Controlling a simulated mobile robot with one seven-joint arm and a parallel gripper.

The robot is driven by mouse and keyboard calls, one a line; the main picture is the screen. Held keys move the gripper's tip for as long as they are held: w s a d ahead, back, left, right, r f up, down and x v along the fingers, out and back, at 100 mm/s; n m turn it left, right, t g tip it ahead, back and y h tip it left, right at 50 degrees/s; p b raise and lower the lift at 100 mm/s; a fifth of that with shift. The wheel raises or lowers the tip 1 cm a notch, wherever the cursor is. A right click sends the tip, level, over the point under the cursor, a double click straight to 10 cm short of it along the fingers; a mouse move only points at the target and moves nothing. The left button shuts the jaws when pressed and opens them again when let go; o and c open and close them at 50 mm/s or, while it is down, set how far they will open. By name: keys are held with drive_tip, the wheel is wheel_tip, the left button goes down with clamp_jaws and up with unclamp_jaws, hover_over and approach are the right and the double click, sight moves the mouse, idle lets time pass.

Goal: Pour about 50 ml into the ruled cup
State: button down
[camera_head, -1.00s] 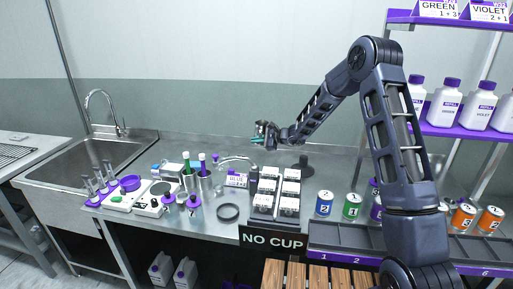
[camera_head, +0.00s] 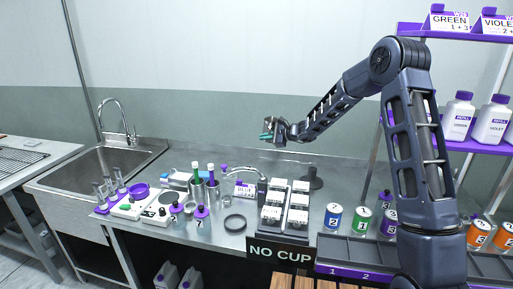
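My gripper (camera_head: 267,136) is held in the air above the back of the steel bench, pointing left, with teal fingertips. It is small and seen side-on, so I cannot tell whether it is open or shut, and I see nothing clearly held in it. I cannot make out a ruled cup for certain. A curved spout (camera_head: 244,169) rises beside a dispenser with several white-topped keys (camera_head: 297,201). A sign reading NO CUP (camera_head: 280,253) hangs at its front.
Metal pots (camera_head: 212,193) hold green- and purple-capped tools. A blue can (camera_head: 333,216) and a green can (camera_head: 361,219) stand right of the dispenser. Purple-capped bottles (camera_head: 458,118) stand on a shelf. A sink (camera_head: 105,172) is at left.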

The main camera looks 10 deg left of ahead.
drive_tip(key=s+a+m+t+h, duration=0.1)
drive_tip(key=s+a+m+t, duration=0.2)
drive_tip(key=s+a, duration=1.9)
drive_tip(key=shift+s, duration=0.3)
drive_tip(key=shift+w, duration=0.2)
idle(0.4)
drive_tip(key=w+d+r+m+g, duration=0.1)
drive_tip(key=w+r+m+g, duration=0.2)
drive_tip(key=w+m+g, duration=0.3)
drive_tip(key=shift+w+d+r+m+y, duration=0.25)
drive_tip(key=shift+w+m+y, duration=0.25)
drive_tip(key=shift+m, duration=0.9)
drive_tip(key=shift+w+g, duration=0.25)
drive_tip(key=shift+g, duration=0.15)
